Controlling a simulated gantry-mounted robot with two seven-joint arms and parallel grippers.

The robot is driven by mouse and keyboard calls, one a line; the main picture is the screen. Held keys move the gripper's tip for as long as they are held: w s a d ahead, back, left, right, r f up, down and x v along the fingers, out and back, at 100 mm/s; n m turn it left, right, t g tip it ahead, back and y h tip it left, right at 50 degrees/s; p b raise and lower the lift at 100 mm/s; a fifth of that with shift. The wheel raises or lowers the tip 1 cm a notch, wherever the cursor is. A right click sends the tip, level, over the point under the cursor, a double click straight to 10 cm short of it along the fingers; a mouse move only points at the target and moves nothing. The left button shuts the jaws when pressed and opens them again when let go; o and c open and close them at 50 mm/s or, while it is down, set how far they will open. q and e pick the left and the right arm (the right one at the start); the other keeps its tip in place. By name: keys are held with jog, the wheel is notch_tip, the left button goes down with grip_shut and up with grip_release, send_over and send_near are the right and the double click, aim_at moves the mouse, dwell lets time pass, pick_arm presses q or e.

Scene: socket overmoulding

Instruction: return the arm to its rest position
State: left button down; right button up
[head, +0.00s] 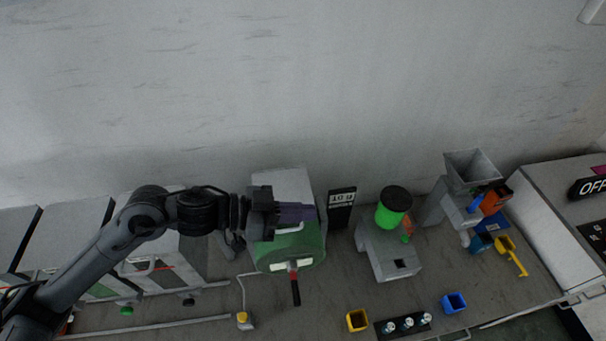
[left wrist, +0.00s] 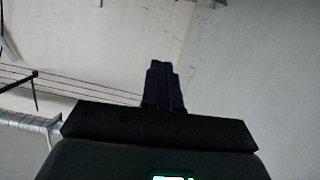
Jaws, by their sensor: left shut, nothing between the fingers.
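My left arm (head: 97,259) comes in from the left in the head view. Its left gripper (head: 312,213) points right, in front of the upper part of a white and green machine (head: 296,252). The gripper is shut and empty. In the left wrist view its two dark fingers (left wrist: 165,86) lie side by side with nothing between them, against a pale wall. I cannot tell from the head view how far the gripper is from the machine. The right gripper does not show.
A grey machine with a green container (head: 391,215), a grey hopper machine (head: 472,170), a yellow bin (head: 357,320), a blue bin (head: 454,303) and a black rack (head: 404,327) stand to the right on the bench. A black sign (head: 341,208) stands behind. The wall above is clear.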

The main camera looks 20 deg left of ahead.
pick_arm(q)
jog(key=s+d+f+n+t, duration=0.1)
jog(key=s+d+f+n, duration=0.25)
jog(key=s+f, duration=0.2)
jog(key=s+d+f+n+t, duration=0.2)
jog(key=s+d+f+n, duration=0.15)
jog(key=f, duration=0.25)
jog(key=s+a+f+n+g+y, duration=0.1)
jog(key=s+a+f+g+y, duration=0.2)
jog(key=a, duration=0.6)
jog(key=s+a+f+n+g+y, duration=0.2)
jog(key=s+a+f+g+y, duration=0.1)
jog(key=s+a+f+y, duration=0.5)
jog(key=shift+s+a+f+y, duration=0.25)
jog(key=shift+a+f+y, duration=0.25)
jog(key=shift+f+y, duration=0.55)
jog(key=shift+r, duration=0.2)
